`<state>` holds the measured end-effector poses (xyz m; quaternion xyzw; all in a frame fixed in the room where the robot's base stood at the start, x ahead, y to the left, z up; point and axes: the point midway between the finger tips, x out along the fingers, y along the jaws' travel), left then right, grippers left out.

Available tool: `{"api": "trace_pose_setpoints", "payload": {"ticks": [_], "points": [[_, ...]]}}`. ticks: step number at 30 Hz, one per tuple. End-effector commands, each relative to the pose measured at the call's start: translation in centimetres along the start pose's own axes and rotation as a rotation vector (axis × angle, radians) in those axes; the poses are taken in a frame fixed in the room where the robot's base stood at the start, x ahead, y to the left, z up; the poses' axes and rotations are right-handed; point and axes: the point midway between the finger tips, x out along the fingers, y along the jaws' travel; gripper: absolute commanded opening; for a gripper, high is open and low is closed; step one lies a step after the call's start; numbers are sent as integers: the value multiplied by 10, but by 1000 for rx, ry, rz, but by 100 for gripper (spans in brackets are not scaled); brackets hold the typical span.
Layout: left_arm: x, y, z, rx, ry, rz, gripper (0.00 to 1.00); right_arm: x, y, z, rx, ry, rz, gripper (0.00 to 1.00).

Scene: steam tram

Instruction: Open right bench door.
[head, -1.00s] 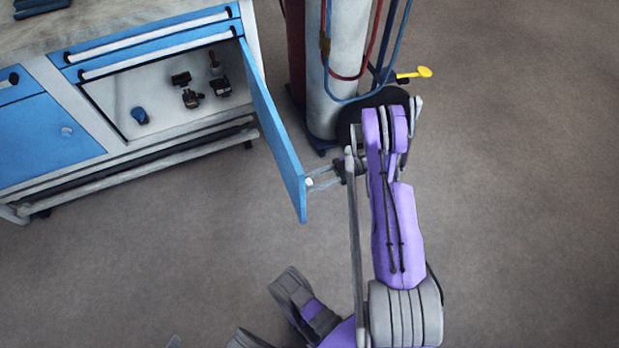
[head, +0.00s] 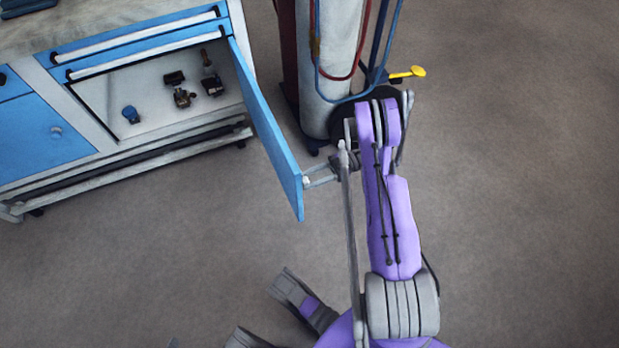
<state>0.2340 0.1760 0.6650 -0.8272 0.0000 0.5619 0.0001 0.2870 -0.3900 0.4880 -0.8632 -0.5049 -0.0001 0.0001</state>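The blue right bench door (head: 268,135) stands swung wide open from the workbench, its free edge toward me. The compartment behind it (head: 95,93) is in plain sight. My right gripper (head: 307,181) is at the outer face of the door, near the free edge. Its two thin fingers reach left, one on each side of the small pale door knob, and appear closed on it. The knob is mostly hidden by the fingertips. My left gripper cannot be made out; only grey and purple parts of mine show at the bottom.
Several small dark tools and a blue item (head: 131,115) lie in the compartment. Blue drawers (head: 140,43) are above it, and a shut blue door (head: 40,140) is at left. Gas cylinders (head: 328,70) with hoses stand close behind my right arm. The floor at right is clear.

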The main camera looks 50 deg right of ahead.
Motion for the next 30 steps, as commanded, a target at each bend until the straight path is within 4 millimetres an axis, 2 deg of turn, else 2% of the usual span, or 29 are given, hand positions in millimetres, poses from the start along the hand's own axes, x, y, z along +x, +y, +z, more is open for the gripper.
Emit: {"api": "trace_pose_setpoints", "payload": {"ticks": [2,3,6,7,16,20,26,30], "points": [[0,0,0,0,0,0,100,0,0,0,0,0,1,0],[0,0,0,0,0,0,100,0,0,0,0,0,1,49],[0,0,0,0,0,0,100,0,0,0,0,0,1,67],[0,0,0,0,0,0,100,0,0,0,0,0,1,69],[-1,0,0,0,0,0,100,0,0,-1,0,0,0,69],[-6,0,-1,0,1,0,100,0,0,-9,0,0,0,69],[-26,0,-6,0,7,0,100,0,0,-40,-1,0,0,69],[-46,0,-12,0,14,0,100,0,0,-70,-2,1,0,69]]}}
